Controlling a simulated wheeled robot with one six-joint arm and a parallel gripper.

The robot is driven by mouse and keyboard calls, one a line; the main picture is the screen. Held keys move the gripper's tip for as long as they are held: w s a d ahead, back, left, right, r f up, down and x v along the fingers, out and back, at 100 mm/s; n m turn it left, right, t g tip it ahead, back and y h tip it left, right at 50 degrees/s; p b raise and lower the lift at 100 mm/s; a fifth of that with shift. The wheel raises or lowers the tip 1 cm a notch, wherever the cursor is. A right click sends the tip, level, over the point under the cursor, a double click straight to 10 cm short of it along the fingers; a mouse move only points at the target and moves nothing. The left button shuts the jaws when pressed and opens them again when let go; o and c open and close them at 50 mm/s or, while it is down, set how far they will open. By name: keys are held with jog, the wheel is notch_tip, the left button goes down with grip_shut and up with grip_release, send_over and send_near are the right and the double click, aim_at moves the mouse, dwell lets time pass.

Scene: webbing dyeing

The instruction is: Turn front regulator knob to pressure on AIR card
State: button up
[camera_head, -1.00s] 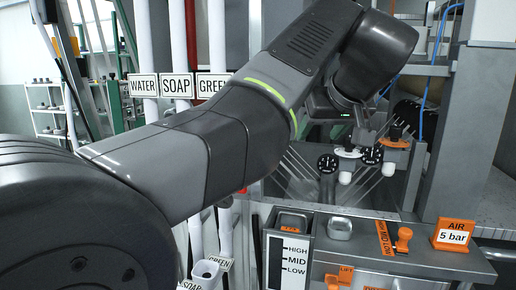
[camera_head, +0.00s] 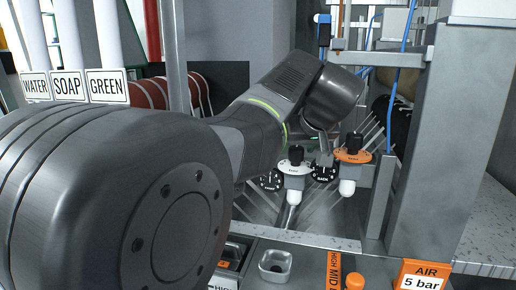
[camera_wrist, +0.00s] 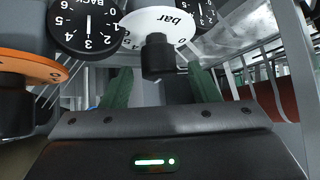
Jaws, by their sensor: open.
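The AIR card (camera_head: 425,273) is orange and reads 5 bar, at the lower right of the head view. A regulator with a white dial plate (camera_head: 292,168) and a black knob (camera_head: 296,154) stands left of one with an orange plate (camera_head: 353,156). In the wrist view, the white plate (camera_wrist: 155,20), marked "bar", and its black knob (camera_wrist: 157,57) are close. My gripper (camera_wrist: 161,82) is open, its green fingers on either side of the knob in the picture; I cannot tell whether they touch it. The fingertips are not clear in the head view.
A gauge marked BACK (camera_head: 322,169) sits between the regulators; another gauge (camera_head: 270,180) is at left. The orange plate (camera_wrist: 28,66) is close at left in the wrist view. A grey post (camera_head: 425,130) stands at right. WATER, SOAP and GREEN signs hang at left.

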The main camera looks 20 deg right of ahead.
jog(key=shift+x, duration=0.95)
jog(key=shift+c, duration=0.2)
jog(key=c, duration=0.9)
jog(key=shift+m, duration=0.3)
jog(key=m+g+h, duration=0.1)
jog(key=m+h, duration=0.3)
jog(key=m, duration=0.1)
jog(key=shift+f, duration=0.1)
jog(key=m+g+h+b, duration=0.2)
jog(key=m, duration=0.1)
jog(key=shift+m, duration=0.4)
jog(key=shift+m+g+h+b, duration=0.7)
jog(key=shift+m+g, duration=0.1)
jog(key=shift+m, duration=0.4)
